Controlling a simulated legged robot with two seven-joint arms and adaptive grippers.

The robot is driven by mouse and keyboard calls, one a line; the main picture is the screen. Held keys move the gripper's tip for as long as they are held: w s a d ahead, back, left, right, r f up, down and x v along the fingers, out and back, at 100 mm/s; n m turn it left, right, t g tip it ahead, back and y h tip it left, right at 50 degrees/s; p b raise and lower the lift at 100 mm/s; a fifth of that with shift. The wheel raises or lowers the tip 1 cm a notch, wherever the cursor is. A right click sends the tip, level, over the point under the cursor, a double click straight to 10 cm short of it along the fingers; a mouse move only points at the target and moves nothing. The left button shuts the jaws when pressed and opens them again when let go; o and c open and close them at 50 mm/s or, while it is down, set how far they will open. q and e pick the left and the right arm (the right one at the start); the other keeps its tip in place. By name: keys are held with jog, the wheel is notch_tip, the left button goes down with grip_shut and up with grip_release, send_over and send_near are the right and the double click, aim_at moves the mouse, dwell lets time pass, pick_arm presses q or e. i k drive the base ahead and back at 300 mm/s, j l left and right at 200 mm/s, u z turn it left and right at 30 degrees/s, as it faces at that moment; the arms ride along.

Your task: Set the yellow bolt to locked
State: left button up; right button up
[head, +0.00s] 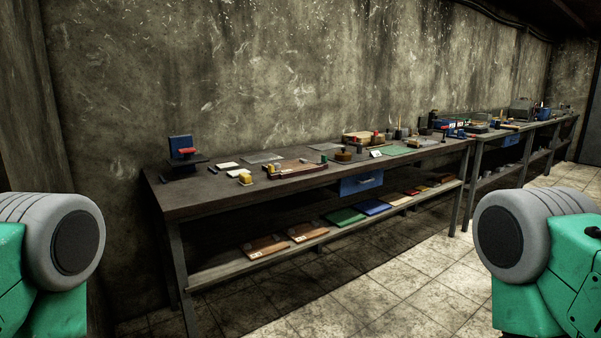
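I cannot make out a yellow bolt for certain. A small yellow piece (245,179) sits near the front left of the workbench (205,200); it is too small to tell whether it is a bolt or how it is set. Neither of my grippers is in view. Only green and grey parts of my own arms show at the lower left and lower right, well apart from the bench.
A blue and red device (181,147) stands at the bench's left end. A blue drawer (361,183) hangs under the top. A lower shelf (222,272) holds coloured boards. A second bench (484,150) stands further right. The tiled floor (395,275) in front is clear.

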aim_at(272, 170)
jog(key=i+l+u, duration=0.1)
jog(key=i+l, duration=0.25)
jog(key=i+j+z, duration=0.1)
jog(key=z, duration=0.25)
jog(key=i+j+z, duration=0.15)
jog(key=z, duration=0.2)
jog(key=i+j+z, duration=0.3)
jog(key=k+l, duration=0.05)
jog(key=l, duration=0.05)
